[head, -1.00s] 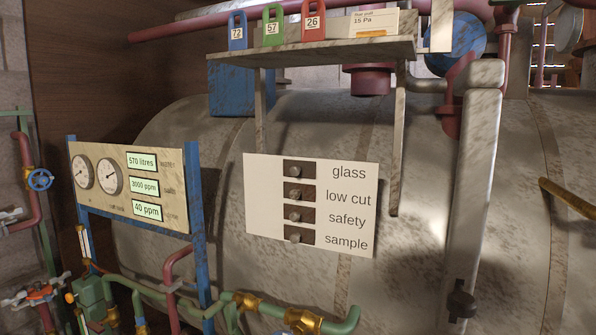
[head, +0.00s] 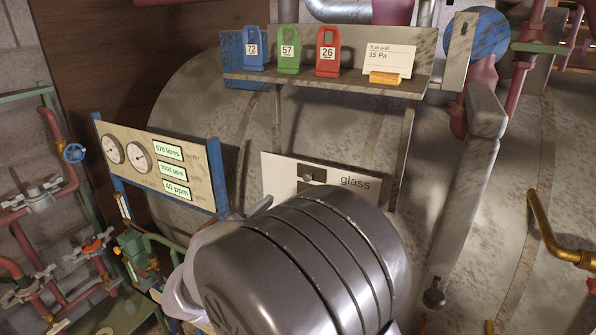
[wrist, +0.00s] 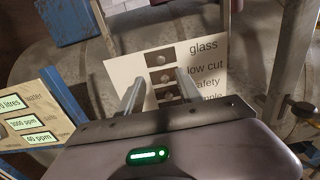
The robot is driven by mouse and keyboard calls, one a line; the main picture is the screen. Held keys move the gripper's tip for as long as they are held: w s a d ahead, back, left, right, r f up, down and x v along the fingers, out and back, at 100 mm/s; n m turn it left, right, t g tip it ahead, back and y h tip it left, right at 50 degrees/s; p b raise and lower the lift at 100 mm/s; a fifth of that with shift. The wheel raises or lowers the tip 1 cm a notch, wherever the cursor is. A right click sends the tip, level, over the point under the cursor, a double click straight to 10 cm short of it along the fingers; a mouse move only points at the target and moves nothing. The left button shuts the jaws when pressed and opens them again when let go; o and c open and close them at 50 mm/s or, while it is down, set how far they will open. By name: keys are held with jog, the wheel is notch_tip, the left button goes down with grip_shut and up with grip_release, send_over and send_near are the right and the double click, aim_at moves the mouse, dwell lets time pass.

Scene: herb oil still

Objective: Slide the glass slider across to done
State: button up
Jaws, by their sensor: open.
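The white slider panel (head: 275,172) is on the front of the big metal tank. Its top row is labelled glass; the glass slider (wrist: 158,58) is a small grey knob in a dark slot, near the slot's middle. It also shows in the head view (head: 308,178). No "done" marking is readable. My gripper (wrist: 160,77) is open and empty in front of the panel, its fingertips appearing just below the glass row in the wrist view. Contact cannot be told. The fingers partly cover the lower rows.
A shelf (head: 330,86) above the panel holds blue, green and red tags and a card. A gauge board (head: 150,165) in a blue frame stands to the left.

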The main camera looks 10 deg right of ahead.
aim_at(306, 178)
jog(key=p+x, duration=0.1)
jog(key=x, duration=1.2)
jog(key=shift+w+d+f, duration=0.1)
jog(key=shift+w+d, duration=0.1)
jog(key=shift+w, duration=0.05)
grip_shut()
dwell(0.5)
